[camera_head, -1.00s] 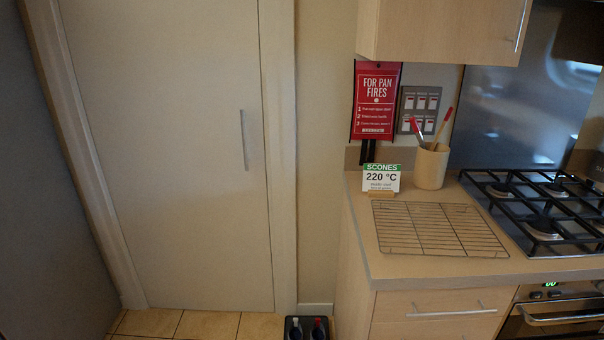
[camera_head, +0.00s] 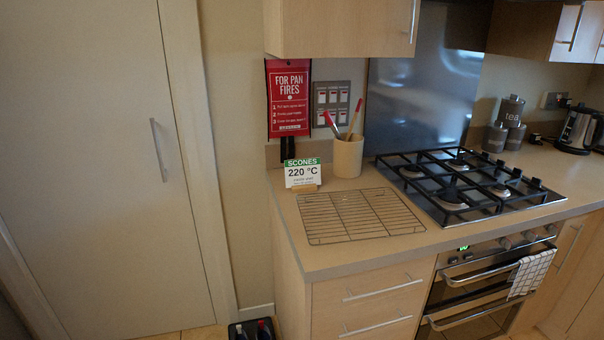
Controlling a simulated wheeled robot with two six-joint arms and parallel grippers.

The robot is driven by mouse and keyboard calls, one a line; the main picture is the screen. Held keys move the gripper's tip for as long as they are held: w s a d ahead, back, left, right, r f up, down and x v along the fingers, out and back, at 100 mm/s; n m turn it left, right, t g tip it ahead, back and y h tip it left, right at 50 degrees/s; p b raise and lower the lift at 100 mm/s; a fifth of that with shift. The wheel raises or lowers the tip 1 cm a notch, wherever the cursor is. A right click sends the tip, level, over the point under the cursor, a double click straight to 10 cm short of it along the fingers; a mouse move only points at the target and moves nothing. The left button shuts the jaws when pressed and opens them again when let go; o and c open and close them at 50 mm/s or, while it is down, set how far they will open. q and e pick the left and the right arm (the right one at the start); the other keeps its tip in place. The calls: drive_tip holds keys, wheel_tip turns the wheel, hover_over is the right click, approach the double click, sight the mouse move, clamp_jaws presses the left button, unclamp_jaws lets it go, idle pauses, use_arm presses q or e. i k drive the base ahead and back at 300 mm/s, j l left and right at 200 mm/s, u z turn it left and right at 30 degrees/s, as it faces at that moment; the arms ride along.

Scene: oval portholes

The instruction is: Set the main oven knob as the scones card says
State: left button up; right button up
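The scones card (camera_head: 302,173) stands upright in a small wooden holder on the counter, at the back left corner. It reads "SCONES 220 °C", with smaller lines that I cannot read. The oven (camera_head: 470,290) is built in under the hob at the right, with several knobs (camera_head: 516,241) along its front panel beside a small green display (camera_head: 463,248). The knobs are small and seen from above, so their settings cannot be read, nor which is the main oven knob. Neither of my grippers is in view.
A wire rack (camera_head: 358,215) lies on the counter in front of a utensil pot (camera_head: 347,157). A gas hob (camera_head: 465,185) is right of it. A checked towel (camera_head: 530,272) hangs on the oven handle. A bottle crate (camera_head: 252,330) stands on the floor by the cabinet.

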sight(553, 229)
drive_tip(key=z, duration=1.5)
drive_tip(key=i+l, duration=0.35)
drive_tip(key=i+l+u, duration=0.1)
drive_tip(key=i+l, duration=0.25)
drive_tip(key=l, duration=0.15)
drive_tip(key=i+l+u, duration=0.1)
drive_tip(key=i+l, duration=0.2)
drive_tip(key=l, duration=0.15)
